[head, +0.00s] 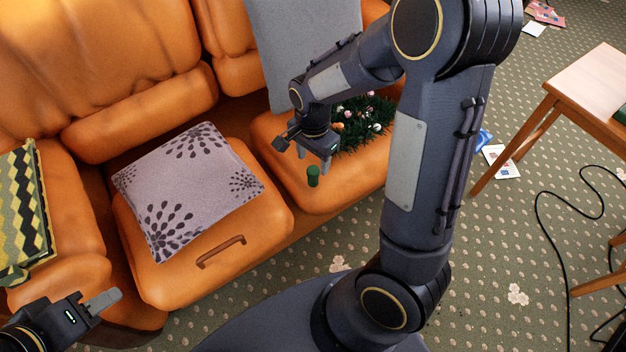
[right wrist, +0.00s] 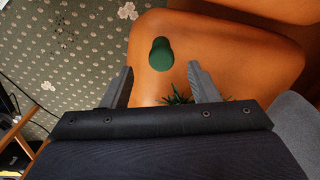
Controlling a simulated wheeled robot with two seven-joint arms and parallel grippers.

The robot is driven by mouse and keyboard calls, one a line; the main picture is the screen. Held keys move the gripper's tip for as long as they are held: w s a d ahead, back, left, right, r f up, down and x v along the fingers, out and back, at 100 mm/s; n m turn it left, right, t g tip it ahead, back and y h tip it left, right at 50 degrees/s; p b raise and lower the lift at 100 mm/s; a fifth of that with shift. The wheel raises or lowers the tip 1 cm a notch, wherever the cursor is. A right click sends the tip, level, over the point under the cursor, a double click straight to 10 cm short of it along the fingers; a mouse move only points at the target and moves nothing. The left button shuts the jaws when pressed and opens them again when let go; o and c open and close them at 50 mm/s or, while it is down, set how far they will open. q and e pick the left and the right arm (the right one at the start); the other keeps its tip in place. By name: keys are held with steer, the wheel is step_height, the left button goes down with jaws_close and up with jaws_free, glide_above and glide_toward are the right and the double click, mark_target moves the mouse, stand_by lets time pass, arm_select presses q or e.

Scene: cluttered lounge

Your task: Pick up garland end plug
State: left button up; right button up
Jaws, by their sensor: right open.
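The garland end plug is a small dark green cylinder (head: 313,176) near the front of the orange sofa's right seat. In the right wrist view the green plug (right wrist: 161,55) lies ahead of and between the two fingertips. My right gripper (head: 314,162) is open and empty, pointing down above the seat close to the plug. In its wrist view the right gripper's fingers (right wrist: 160,73) stand apart on either side. The green garland (head: 366,122) with small coloured balls lies behind it, partly hidden by my right arm. My left gripper (head: 103,302) is at the lower left, away from the plug.
A grey patterned cushion (head: 190,185) lies on the middle seat, with a brown handle-like object (head: 221,252) before it. A grey cushion (head: 300,40) leans on the backrest. A yellow-black knitted item (head: 22,215) is at left. A wooden table (head: 590,85) and black cable stand right.

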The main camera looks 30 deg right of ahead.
mark_target(313, 170)
step_height(313, 170, down, 6)
steer(key=b, duration=0.2)
steer(key=shift+w+r+b, duration=0.15)
steer(key=shift+b, duration=0.25)
steer(key=shift+r, duration=0.1)
steer(key=c, duration=1)
